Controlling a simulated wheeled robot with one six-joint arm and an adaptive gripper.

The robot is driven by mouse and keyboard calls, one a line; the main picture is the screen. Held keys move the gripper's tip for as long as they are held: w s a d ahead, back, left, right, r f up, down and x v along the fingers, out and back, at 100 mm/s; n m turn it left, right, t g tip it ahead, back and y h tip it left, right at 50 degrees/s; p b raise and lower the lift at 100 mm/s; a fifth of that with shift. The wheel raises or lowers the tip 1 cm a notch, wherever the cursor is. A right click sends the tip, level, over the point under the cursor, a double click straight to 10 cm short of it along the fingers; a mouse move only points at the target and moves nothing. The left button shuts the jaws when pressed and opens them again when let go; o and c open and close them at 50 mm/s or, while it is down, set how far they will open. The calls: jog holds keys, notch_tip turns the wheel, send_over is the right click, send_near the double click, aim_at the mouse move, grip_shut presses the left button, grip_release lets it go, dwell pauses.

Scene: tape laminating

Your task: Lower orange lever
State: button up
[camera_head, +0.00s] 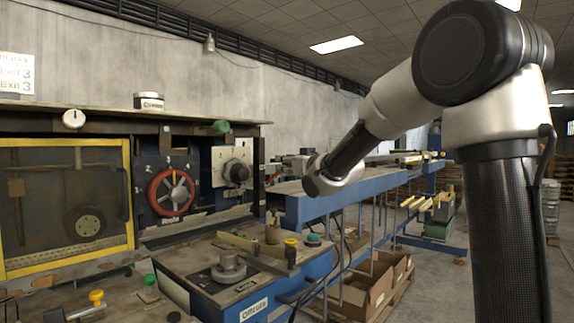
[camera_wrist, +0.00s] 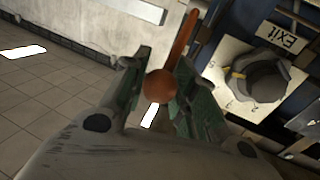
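The orange lever (camera_wrist: 189,38) shows in the wrist view as a thin orange rod with a round orange-brown knob (camera_wrist: 160,86) at its near end. The knob sits between the two green-padded fingers of my gripper (camera_wrist: 162,78). The fingers lie close along both sides of the knob and appear shut on it. The rod runs up past the fingertips. In the head view my arm reaches down to the machine beside the blue conveyor, and I cannot make out the fingers or the lever there.
A grey knob (camera_wrist: 260,78) on a pale plate is right of my gripper, below an "Exit" label (camera_wrist: 281,37). The head view shows a red handwheel (camera_head: 171,192), a blue conveyor frame (camera_head: 318,206), a front worktop (camera_head: 190,262) with controls, and cardboard boxes (camera_head: 362,293) below.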

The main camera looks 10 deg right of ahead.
grip_shut()
jog(key=shift+f, duration=0.15)
jog(key=shift+s+d+f, duration=0.25)
jog(key=shift+s+f, duration=0.15)
jog(key=shift+f, duration=0.25)
notch_tip(320, 180, down, 9)
jog(key=s, duration=0.1)
jog(key=shift+d+f, duration=0.2)
jog(key=shift+d, duration=0.25)
jog(key=shift+s+f, duration=0.1)
jog(key=o, duration=0.8)
grip_release()
